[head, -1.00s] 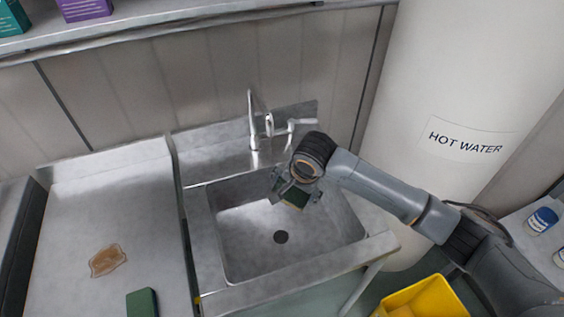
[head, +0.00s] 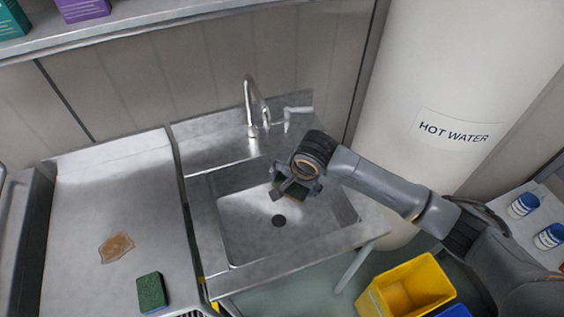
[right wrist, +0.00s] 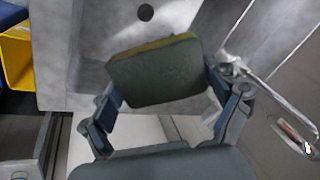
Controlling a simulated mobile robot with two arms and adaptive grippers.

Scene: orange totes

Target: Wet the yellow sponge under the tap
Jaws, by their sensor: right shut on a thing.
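My right gripper (head: 292,188) is shut on a sponge above the sink basin. In the right wrist view this sponge (right wrist: 155,75) shows a dark green face with a thin yellow edge, held between the two fingers (right wrist: 168,105). In the head view the gripper mostly hides it. The chrome tap (head: 251,100) stands behind the basin, to the left of and behind the gripper. It also shows in the right wrist view (right wrist: 275,85), to the right of the sponge. I see no running water. My left gripper is out of view.
The steel sink (head: 235,245) has a dark drain (head: 278,220). The counter at left bears a brown stain (head: 116,247) and another green-topped sponge (head: 151,292). A hot water tank (head: 440,60) stands at right, and a yellow bin (head: 408,288) is on the floor.

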